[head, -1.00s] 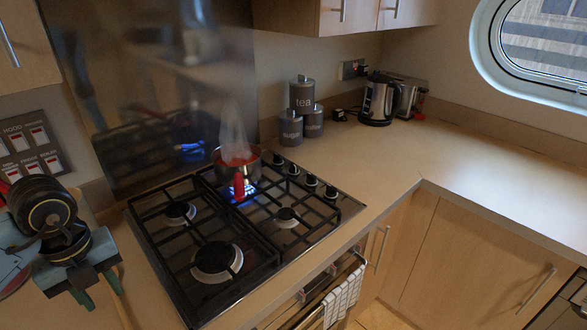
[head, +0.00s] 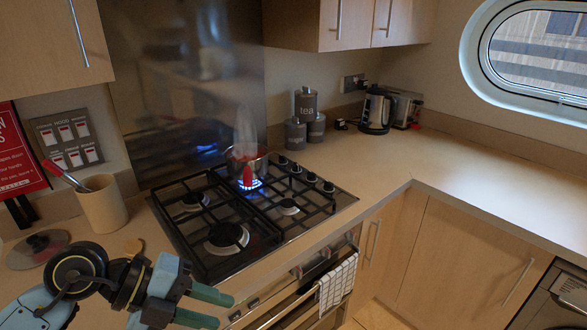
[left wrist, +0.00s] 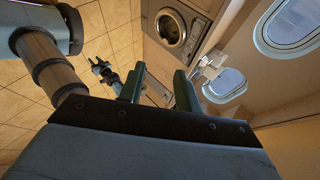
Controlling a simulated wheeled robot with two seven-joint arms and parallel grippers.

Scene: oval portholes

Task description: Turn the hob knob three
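Several dark hob knobs (head: 312,177) run in a row along the right side of the black gas hob (head: 228,238). No numbers on them can be read, so I cannot tell which is three. A pot (head: 245,165) with red contents steams on a lit back burner with a blue flame. My left gripper (head: 205,306) is in front of the hob's left front corner, well apart from the knobs. Its green fingers are apart and empty, as the left wrist view (left wrist: 160,88) also shows. What looks like my right arm's end (left wrist: 108,75) shows small there; its fingers are unclear.
A utensil pot (head: 102,203) and a glass lid (head: 38,249) stand left of the hob. Canisters (head: 296,134), a kettle (head: 377,110) and a toaster (head: 407,108) stand at the back. The right counter (head: 480,175) is clear. A checked towel (head: 337,283) hangs on the oven rail.

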